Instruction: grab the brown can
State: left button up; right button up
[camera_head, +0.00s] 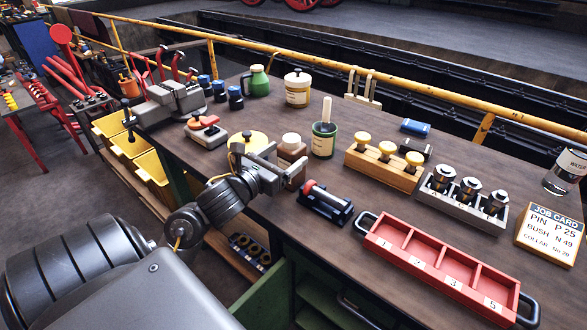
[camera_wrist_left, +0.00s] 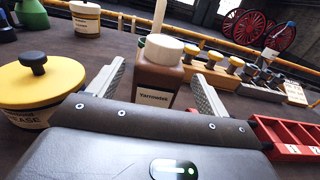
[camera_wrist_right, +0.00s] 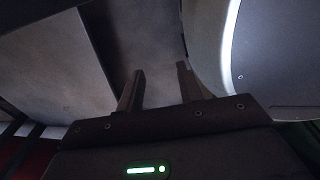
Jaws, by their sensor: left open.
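The brown can (camera_head: 291,152), with a white cap, stands upright on the workbench. In the left wrist view the brown can (camera_wrist_left: 158,80) has a pale label and sits between the two fingers. My left gripper (camera_head: 284,165) is open around it, one finger on each side, with a visible gap to each finger. The can's lower part is hidden by the gripper body in the wrist view. My right gripper (camera_wrist_right: 160,85) shows only in its own dark wrist view; its fingers are apart with nothing between them.
A yellow-lidded grease tin (camera_wrist_left: 42,85) stands close left of my left gripper. A green pot with a brush (camera_head: 323,140) is just behind the can. A black cradle (camera_head: 325,204) and a red compartment tray (camera_head: 440,262) lie to the right. A yellow rail (camera_head: 330,68) runs behind.

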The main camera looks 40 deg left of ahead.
aim_at(295, 147)
pick_arm(q)
jog(key=shift+w, duration=0.1)
jog(key=w+p, duration=0.1)
jog(key=w, duration=0.3)
jog(key=shift+w+a+p, duration=0.1)
jog(key=shift+w+p, duration=0.15)
jog(key=shift+p, duration=0.1)
jog(key=shift+w, duration=0.35)
pick_arm(e)
jog(key=shift+s+a+r, duration=0.35)
jog(key=shift+s+a, duration=0.2)
jog(key=shift+a, duration=0.05)
jog(key=shift+s+a+r, duration=0.3)
jog(key=shift+s+a, duration=0.25)
pick_arm(q)
jog(key=shift+s, duration=0.1)
